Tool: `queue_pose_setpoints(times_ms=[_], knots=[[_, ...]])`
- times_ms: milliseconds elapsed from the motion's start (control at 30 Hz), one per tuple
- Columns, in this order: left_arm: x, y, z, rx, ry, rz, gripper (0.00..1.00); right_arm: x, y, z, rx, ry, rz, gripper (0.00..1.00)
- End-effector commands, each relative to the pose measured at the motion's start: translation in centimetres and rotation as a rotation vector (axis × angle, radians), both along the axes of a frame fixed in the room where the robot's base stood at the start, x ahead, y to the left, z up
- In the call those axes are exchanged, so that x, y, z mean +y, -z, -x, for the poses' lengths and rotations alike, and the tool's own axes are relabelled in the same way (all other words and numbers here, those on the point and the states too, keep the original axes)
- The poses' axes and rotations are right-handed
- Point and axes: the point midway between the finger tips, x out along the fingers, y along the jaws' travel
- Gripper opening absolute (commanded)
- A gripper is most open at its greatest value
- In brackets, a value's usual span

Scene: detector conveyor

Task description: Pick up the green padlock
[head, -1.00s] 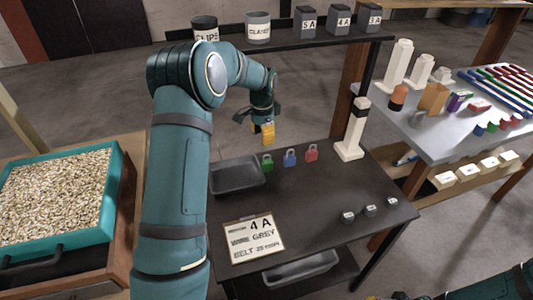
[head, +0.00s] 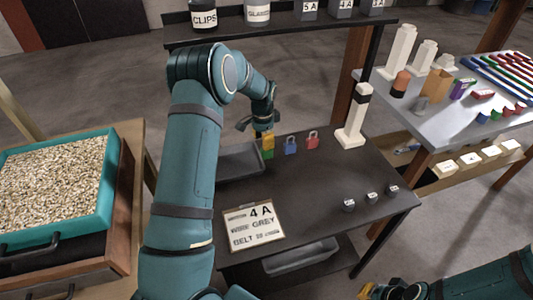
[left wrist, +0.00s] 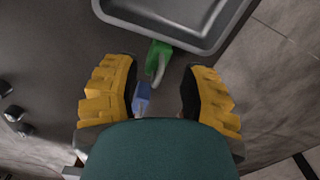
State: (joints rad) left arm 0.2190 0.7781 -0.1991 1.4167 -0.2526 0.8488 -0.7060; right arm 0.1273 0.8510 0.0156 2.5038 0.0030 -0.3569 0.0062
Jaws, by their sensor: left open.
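The green padlock (left wrist: 158,56) lies on the dark table beside the grey tray (left wrist: 195,38), and in the left wrist view it sits ahead of and between my yellow fingers. In the head view the padlock (head: 268,153) is mostly hidden by the finger of my left gripper (head: 267,140). My left gripper (left wrist: 163,90) is open and empty. A blue padlock (left wrist: 142,96) also shows between its fingers, nearer the left one. My right gripper (head: 385,291) is at the bottom right of the head view, away from the table; its jaw state is unclear.
A red padlock (head: 313,140) stands right of the blue one. A white post (head: 355,120) is at the back right. The label card (head: 253,227) and several small weights (head: 371,198) are nearer the front. A shelf (head: 290,32) with labelled containers is behind.

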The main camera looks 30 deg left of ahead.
Motion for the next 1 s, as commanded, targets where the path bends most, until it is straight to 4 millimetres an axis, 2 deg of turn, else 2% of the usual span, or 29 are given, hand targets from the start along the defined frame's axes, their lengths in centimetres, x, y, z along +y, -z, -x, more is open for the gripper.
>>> queue_pose_setpoints(times_ms=[33,167,400,433,533,567,1000], knots=[[0.0,1.1,0.0,0.004,0.0,0.0,0.43,0.0,0.2,0.0,0.001,-0.001,0.0,0.0],[0.0,2.5,0.0,0.001,-0.001,0.0,0.43,0.0,0.4,0.1,0.002,-0.002,0.0,0.0],[0.0,2.6,0.0,0.0,0.0,0.0,0.43,0.0,0.4,0.1,0.003,-0.002,0.0,0.0],[0.0,2.6,0.0,0.0,0.0,0.0,0.39,0.0,0.4,0.1,0.003,-0.002,0.0,0.0],[0.0,2.6,-0.1,0.0,0.0,0.0,0.04,0.0,0.4,0.1,0.003,-0.002,0.0,0.0],[0.0,2.6,0.0,0.0,0.0,0.0,0.0,0.0,0.4,0.1,0.003,-0.002,0.0,0.0],[0.0,2.2,-0.1,-0.001,0.0,0.0,0.0,0.0,0.3,0.1,0.002,-0.002,0.0,0.0]])
